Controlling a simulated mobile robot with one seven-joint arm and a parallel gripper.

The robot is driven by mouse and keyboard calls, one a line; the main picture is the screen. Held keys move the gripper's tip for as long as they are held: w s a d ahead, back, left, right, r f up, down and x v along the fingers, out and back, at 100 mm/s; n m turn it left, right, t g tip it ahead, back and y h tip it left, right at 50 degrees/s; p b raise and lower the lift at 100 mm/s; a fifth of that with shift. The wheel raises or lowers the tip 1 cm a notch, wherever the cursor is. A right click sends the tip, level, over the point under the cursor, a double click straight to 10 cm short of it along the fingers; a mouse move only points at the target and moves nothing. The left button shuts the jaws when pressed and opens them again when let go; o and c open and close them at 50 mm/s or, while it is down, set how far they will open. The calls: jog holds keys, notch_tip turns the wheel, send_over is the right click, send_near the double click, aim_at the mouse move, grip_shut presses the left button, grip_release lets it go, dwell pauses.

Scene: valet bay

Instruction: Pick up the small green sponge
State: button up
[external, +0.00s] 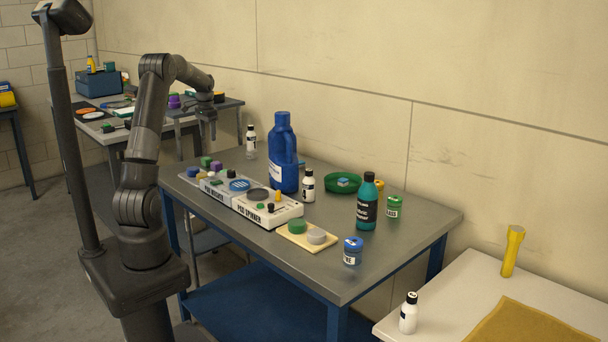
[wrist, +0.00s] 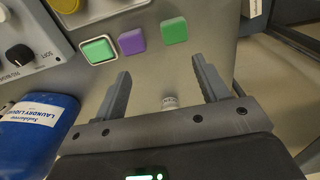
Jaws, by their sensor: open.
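Two small green blocks show in the wrist view. One green block (wrist: 174,30) lies on the bare grey table top; it also shows in the external view (external: 205,161). The other green block (wrist: 98,50) has a pale border around it, beside the white panel. A purple block (wrist: 132,41) lies between them. I cannot tell for certain which green block is the sponge. My gripper (wrist: 161,67) is open and empty, with its fingers pointing toward the blocks. In the external view my gripper (external: 208,132) hangs above the table's far left end, apart from the blocks.
A blue laundry jug (external: 284,155) stands behind the white panels (external: 270,212). A white bottle (external: 250,141) stands near the back edge. A teal bottle (external: 367,205), a green dish (external: 343,177) and small jars occupy the right side.

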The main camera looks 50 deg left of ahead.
jog(key=a+f, duration=0.2)
jog(key=a, duration=0.1)
send_over(207, 158)
notch_tip(207, 158, down, 5)
jog(key=shift+s+a+r, duration=0.1)
jog(key=shift+r, duration=0.1)
jog(key=shift+f, duration=3.1)
jog(key=c, duration=1)
jog(key=shift+r, duration=0.1)
jog(key=shift+c, duration=0.2)
